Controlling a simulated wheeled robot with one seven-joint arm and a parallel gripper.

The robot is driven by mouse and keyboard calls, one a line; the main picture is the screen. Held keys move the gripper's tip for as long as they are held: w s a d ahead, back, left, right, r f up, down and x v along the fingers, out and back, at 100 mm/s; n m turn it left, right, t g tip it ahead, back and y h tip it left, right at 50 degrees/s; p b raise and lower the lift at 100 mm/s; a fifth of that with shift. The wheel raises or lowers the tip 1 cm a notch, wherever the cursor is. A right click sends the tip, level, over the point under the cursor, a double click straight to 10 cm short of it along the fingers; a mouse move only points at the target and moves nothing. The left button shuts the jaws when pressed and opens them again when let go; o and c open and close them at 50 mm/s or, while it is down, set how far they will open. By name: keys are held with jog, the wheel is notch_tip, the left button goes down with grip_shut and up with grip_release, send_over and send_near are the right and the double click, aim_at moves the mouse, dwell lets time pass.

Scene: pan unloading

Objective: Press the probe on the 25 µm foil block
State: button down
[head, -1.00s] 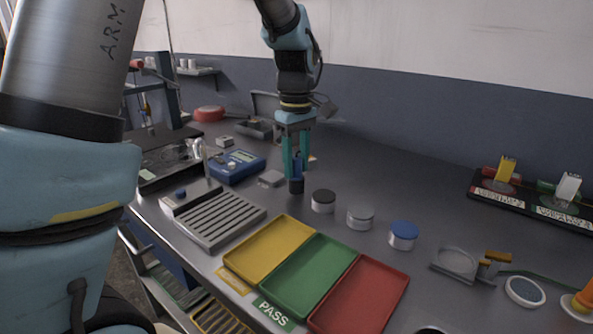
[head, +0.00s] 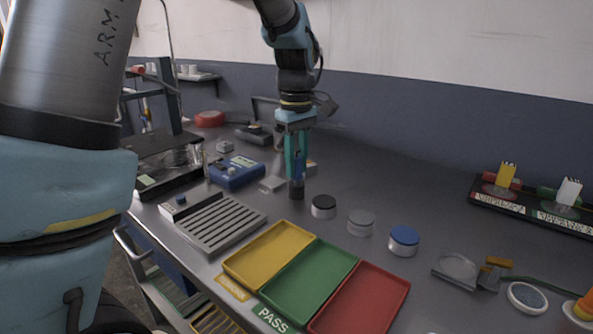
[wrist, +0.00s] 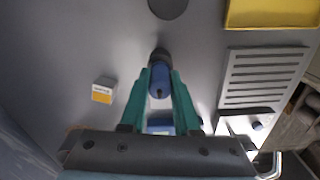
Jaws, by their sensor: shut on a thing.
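My gripper (head: 297,172) has teal fingers shut on a blue probe with a dark lower end (head: 297,190). The probe hangs upright, dark end down; the head view does not settle whether it touches the bench. In the wrist view the gripper (wrist: 160,88) holds the probe (wrist: 160,62) between its fingertips. A small white block with a yellow-orange label (wrist: 103,90) lies left of the probe there, apart from it. In the head view it shows partly behind the gripper (head: 312,168). A flat grey block (head: 272,184) lies just left of the probe. I cannot read the thickness labels.
A blue meter (head: 237,170) and slotted rack (head: 222,224) stand to the left. Lidded jars, including a black-topped one (head: 323,206), stand right of the probe. Yellow (head: 233,268), green (head: 276,290) and red (head: 330,322) trays line the front. Bench behind the jars is clear.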

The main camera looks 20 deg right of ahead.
notch_tip(320, 180, up, 8)
jog(key=shift+f+b, duration=0.15)
jog(key=shift+b, duration=0.15)
jog(key=shift+w+d+r+p, duration=0.2)
jog(key=shift+w+r+p, duration=0.05)
jog(key=shift+r+p, duration=0.25)
jog(key=shift+w+d+r+p, duration=0.2)
jog(key=shift+r+p, duration=0.15)
jog(key=shift+p, duration=0.1)
jog(key=w+d+f+n+p, duration=0.2)
jog(key=w+d+n+p, duration=0.55)
jog(key=p, duration=0.65)
jog(key=shift+m, duration=0.75)
jog(key=shift+w+a+f+b, duration=0.25)
jog(key=shift+f+b, duration=0.3)
jog(key=shift+f, duration=0.35)
jog(key=shift+w+a+f+b, duration=0.2)
jog(key=shift+f+b, duration=0.4)
jog(key=shift+f, duration=0.35)
jog(key=shift+w+a+f+b, duration=0.25)
jog(key=shift+f+b, duration=0.3)
jog(key=shift+f, duration=0.35)
jog(key=shift+s+f, duration=0.1)
jog(key=shift+f, duration=0.4)
jog(key=shift+r, duration=0.15)
jog(key=shift+r+p, duration=1.8)
jog(key=shift+r, duration=0.65)
